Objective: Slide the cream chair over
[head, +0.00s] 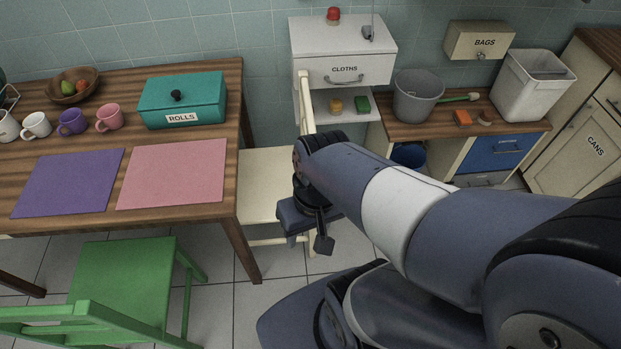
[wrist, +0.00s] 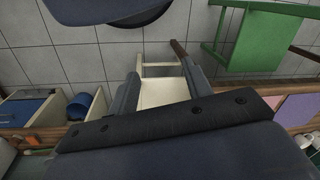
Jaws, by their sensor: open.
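The cream chair (head: 264,184) stands at the right end of the wooden table, its upright back (head: 304,100) on the right side of its seat. My arm hides part of the chair's back and right side in the head view. My gripper (head: 308,234) is low by the chair's near right side. In the wrist view the cream chair (wrist: 162,92) shows between the two spread fingers of my gripper (wrist: 160,72). The gripper is open and holds nothing. I cannot tell whether a finger touches the chair.
The wooden table (head: 243,120) bears a teal rolls box (head: 183,100), mugs and two mats. A green chair (head: 125,275) stands at the table's near side. A white cloths cabinet (head: 343,52) is behind the cream chair. Tiled floor (head: 205,240) is open between the two chairs.

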